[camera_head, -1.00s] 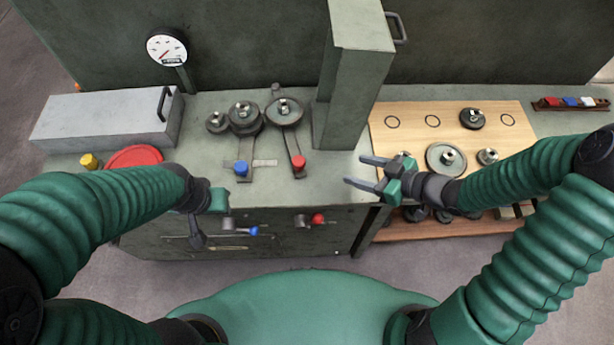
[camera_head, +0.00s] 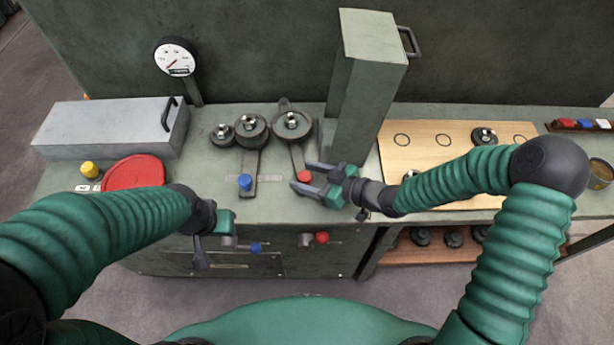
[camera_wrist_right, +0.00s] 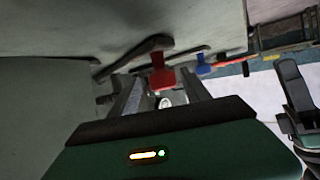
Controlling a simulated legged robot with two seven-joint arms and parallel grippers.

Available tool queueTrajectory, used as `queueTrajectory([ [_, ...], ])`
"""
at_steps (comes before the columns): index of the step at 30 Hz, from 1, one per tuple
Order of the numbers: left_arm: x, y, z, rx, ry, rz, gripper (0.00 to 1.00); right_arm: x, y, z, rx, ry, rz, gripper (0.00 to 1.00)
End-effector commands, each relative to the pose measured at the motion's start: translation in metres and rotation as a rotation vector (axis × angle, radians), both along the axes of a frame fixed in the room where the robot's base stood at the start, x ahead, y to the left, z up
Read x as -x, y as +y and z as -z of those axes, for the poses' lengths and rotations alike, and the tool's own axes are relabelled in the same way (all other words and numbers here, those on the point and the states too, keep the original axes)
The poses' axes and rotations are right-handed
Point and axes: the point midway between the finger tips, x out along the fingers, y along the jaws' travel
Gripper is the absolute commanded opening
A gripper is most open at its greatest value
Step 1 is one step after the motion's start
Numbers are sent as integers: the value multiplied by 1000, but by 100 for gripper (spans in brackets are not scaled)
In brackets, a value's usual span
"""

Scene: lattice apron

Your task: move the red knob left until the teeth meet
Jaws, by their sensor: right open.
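The red knob (camera_head: 304,176) stands on the near end of a lever that runs back to the large gear (camera_head: 291,126). The middle gear (camera_head: 250,129) and small gear (camera_head: 221,134) stand left of it; whether the teeth touch is too small to tell. My right gripper (camera_head: 299,176) is open, its fingers pointing left, with the red knob at its fingertips. In the right wrist view the red knob (camera_wrist_right: 161,76) shows between the tips of the spread fingers. My left gripper (camera_head: 222,225) hangs at the bench's front edge; its fingers are not clear.
A blue knob (camera_head: 245,182) sits on the lever left of the red one. A green-grey post (camera_head: 360,95) rises behind my right gripper. A red disc (camera_head: 134,172), grey box (camera_head: 110,128) and gauge (camera_head: 174,58) are at left. A wooden board (camera_head: 400,165) lies at right.

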Motion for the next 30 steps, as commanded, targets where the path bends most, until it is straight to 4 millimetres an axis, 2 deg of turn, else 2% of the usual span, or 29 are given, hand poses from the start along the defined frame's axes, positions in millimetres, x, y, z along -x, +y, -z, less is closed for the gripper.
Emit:
queueTrajectory([
  [8, 0, 0, 0, 0, 0, -1, 36, -1, 1, 1, -1, 0, 0, 55],
  [18, 0, 0, 0, 0, 0, 0, 36, -1, 1, 1, -1, 0, 0, 11],
  [21, 0, 0, 0, 0, 0, 0, 36, -1, 1, 1, 0, 1, 0, 0],
  [30, 0, 0, 0, 0, 0, -1, 36, -1, 1, 1, 0, 1, -2, 0],
])
